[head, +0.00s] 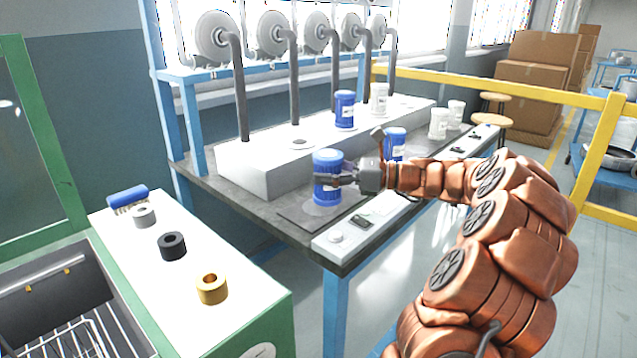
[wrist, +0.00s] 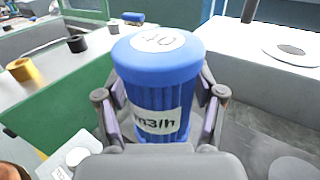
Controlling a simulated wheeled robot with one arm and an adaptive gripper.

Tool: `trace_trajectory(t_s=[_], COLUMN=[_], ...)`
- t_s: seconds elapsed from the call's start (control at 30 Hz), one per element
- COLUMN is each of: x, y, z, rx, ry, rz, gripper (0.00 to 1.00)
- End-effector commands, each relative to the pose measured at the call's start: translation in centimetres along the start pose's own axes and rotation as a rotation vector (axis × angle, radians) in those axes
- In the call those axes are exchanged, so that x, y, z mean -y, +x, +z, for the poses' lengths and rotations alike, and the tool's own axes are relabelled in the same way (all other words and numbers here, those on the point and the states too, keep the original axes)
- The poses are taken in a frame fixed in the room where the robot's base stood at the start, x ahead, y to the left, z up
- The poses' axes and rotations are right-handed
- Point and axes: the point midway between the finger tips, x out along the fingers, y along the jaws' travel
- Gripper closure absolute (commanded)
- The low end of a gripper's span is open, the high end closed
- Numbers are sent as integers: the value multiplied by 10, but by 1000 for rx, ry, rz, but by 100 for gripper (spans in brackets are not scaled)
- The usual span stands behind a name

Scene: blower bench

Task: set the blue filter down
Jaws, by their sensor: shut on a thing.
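A blue filter (head: 327,180), a ribbed cylinder with a white label, is held upright by my gripper (head: 345,179) at the front left of the bench. In the wrist view the blue filter (wrist: 155,75) stands between the two fingers of my gripper (wrist: 160,110), which are shut on it from both sides. A dark square plate (head: 312,210) lies on the bench under it. I cannot tell whether the filter's base touches the plate. Another blue filter (head: 344,112) stands on the white raised block, and one more blue filter (head: 396,142) stands on the bench behind my gripper.
The white block (head: 262,178) runs along the back of the bench, with grey pipes above it. White filters (head: 439,123) stand farther right. A green-sided counter (head: 160,280) at the left holds a brush and rings. A yellow rail (head: 480,82) runs behind the bench.

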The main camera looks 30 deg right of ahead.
Motion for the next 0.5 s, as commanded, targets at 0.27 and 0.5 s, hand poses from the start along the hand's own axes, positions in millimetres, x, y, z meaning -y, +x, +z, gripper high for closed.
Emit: trace_trajectory(t_s=[0.27,0.5], x=[23,30], y=[18,24], z=[-3,-17], rx=[0,1], ry=[0,2], rz=[1,1], gripper=[74,74])
